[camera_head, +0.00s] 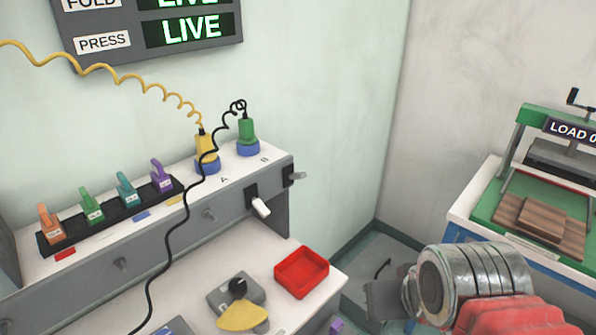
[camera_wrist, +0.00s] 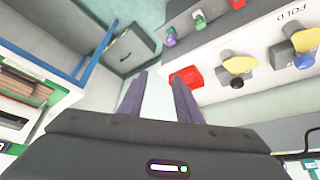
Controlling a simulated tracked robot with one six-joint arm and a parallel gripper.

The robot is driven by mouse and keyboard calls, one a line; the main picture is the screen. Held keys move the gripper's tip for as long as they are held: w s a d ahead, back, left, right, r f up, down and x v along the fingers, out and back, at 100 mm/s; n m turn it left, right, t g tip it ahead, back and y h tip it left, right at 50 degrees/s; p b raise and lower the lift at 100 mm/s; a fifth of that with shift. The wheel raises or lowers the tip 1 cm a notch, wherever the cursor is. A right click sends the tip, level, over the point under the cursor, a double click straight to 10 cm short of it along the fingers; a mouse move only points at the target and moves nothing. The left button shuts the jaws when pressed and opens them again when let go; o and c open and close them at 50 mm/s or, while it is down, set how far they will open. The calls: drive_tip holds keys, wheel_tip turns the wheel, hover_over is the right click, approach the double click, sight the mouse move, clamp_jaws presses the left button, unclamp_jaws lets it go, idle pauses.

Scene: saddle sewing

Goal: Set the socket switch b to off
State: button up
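Two sockets stand on the shelf top in the head view. The one by the letter B (camera_head: 248,149) holds a green plug (camera_head: 247,130), and the one by A (camera_head: 208,167) holds a yellow plug (camera_head: 206,146). Below them, a switch with a white lever (camera_head: 261,207) sits on the shelf front, its lever slanting down. Another switch with a grey lever (camera_head: 298,176) sits near the right end. I cannot read which is switch b. My gripper (camera_wrist: 157,78) is open and empty in the wrist view, its fingers apart, to the right of and below the switches in the head view.
A red tray (camera_head: 302,272) and a dial with a yellow plate (camera_head: 241,316) lie on the lower bench. A black cord (camera_head: 176,222) hangs across the shelf front. A press (camera_head: 545,200) stands at right. A sign (camera_head: 190,28) on the wall reads LIVE.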

drive_tip(key=shift+o, duration=0.6)
drive_tip(key=w+a+r+n+y, duration=0.1)
drive_tip(key=w+a+r+n, duration=0.1)
drive_tip(key=w+r, duration=0.45)
drive_tip(key=w+a+r+n, duration=0.25)
drive_tip(key=w+r, duration=0.25)
drive_tip(key=w, duration=0.3)
drive_tip(key=n+g+y, duration=0.1)
drive_tip(key=n, duration=0.5)
approach(297, 176)
wheel_tip(297, 176, up, 5)
drive_tip(key=s+d, duration=0.1)
drive_tip(key=d, duration=0.1)
drive_tip(key=shift+s+d, duration=0.1)
drive_tip(key=shift+s, duration=0.05)
drive_tip(key=x, duration=1.4)
drive_tip(key=shift+s, duration=0.2)
drive_tip(key=shift+c, duration=0.2)
